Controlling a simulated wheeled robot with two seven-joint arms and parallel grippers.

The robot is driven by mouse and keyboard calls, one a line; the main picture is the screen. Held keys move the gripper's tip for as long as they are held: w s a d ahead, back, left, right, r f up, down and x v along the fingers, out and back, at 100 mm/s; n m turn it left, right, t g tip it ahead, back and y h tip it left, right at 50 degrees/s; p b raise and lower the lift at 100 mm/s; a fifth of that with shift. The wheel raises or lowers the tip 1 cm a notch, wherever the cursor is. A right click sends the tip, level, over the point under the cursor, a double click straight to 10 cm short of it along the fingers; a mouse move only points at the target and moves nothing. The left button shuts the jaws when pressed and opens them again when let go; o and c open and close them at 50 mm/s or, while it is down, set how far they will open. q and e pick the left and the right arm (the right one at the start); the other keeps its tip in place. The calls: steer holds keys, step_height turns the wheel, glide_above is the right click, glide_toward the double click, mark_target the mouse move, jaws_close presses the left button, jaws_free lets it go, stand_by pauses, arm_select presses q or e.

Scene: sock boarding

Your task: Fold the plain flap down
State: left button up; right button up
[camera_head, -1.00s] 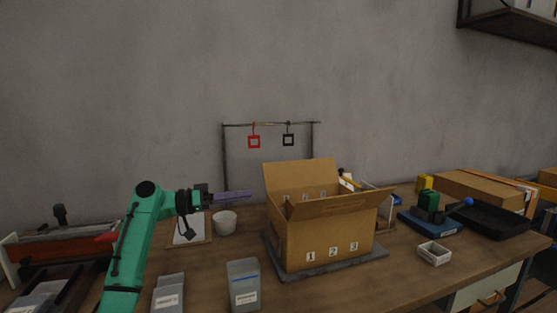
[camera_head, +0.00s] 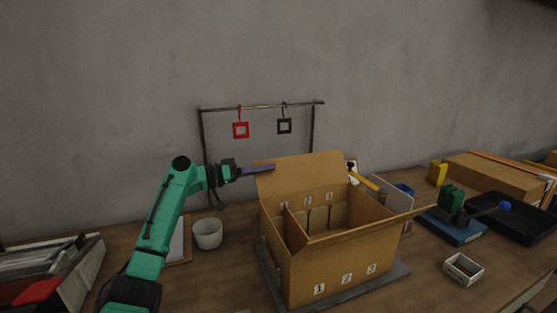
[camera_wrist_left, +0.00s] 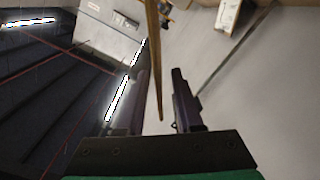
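An open cardboard box (camera_head: 315,275) stands on a dark base plate (camera_head: 378,284), with number labels on its front wall and inner back wall. Its unmarked back flap (camera_head: 310,172) stands up, leaning back. The front flap (camera_head: 370,228) sticks outward. My left gripper (camera_head: 270,169) is at the left end of the back flap, near its top edge. In the left wrist view, the flap's thin brown edge (camera_wrist_left: 153,45) runs between the two fingers (camera_wrist_left: 161,90), with a gap visible beside it. The gripper is open. My right gripper is not in view.
Inside the box are cardboard dividers (camera_head: 297,222). A white cup (camera_head: 207,233) stands left of the box. Behind it is a rack (camera_head: 203,150) with red and black square tags. A small white tray (camera_head: 463,269) and a blue book (camera_head: 458,231) lie to the right.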

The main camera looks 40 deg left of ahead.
mark_target(279, 166)
arm_select(q)
steer(key=p+x, duration=0.1)
steer(key=x, duration=0.3)
steer(key=shift+w+d+r, duration=0.1)
steer(key=shift+w+d, duration=0.05)
steer(key=shift+d, duration=0.05)
jaws_close()
stand_by(1.2)
